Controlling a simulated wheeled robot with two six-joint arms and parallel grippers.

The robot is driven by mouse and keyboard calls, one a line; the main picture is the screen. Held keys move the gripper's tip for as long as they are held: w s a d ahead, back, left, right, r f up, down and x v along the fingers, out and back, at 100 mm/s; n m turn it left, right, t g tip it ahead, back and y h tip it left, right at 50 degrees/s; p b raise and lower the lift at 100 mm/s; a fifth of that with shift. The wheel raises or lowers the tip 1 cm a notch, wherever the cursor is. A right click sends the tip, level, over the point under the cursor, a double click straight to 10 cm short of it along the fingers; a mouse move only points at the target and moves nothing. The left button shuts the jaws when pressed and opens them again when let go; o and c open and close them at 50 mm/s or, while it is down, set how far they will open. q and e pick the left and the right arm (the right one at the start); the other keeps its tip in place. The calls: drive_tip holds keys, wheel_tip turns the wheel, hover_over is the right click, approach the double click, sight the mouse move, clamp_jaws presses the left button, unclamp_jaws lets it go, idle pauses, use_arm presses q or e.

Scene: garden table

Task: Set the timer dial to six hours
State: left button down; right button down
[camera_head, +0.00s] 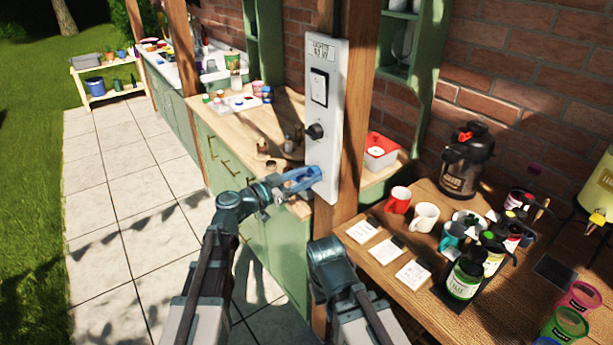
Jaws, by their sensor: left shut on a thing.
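A tall white control panel (323,105) is fixed upright to a wooden post. It carries a lights label at the top, a rocker switch (319,87) below it and a black knob (315,131) in the middle. My left gripper (314,176) reaches the lower part of the panel, below the black knob. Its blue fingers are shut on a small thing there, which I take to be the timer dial. The fingers hide the dial, so its setting cannot be read. My right arm shows at the bottom centre, but its gripper is not in view.
A wooden table (370,277) at the right bears a red mug (398,200), a white mug (424,217), cards, a dark dispenser (466,160) and bottles. A counter (262,127) with green cupboards stands behind the panel. The paved path at the left is clear.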

use_arm(q)
drive_tip(key=shift+s, duration=0.1)
idle(0.3)
drive_tip(key=shift+c, duration=1.6)
unclamp_jaws()
drive_tip(key=shift+a, duration=0.1)
drive_tip(key=v, duration=1.3)
drive_tip(key=shift+s+a, duration=0.2)
drive_tip(key=shift+a, duration=0.05)
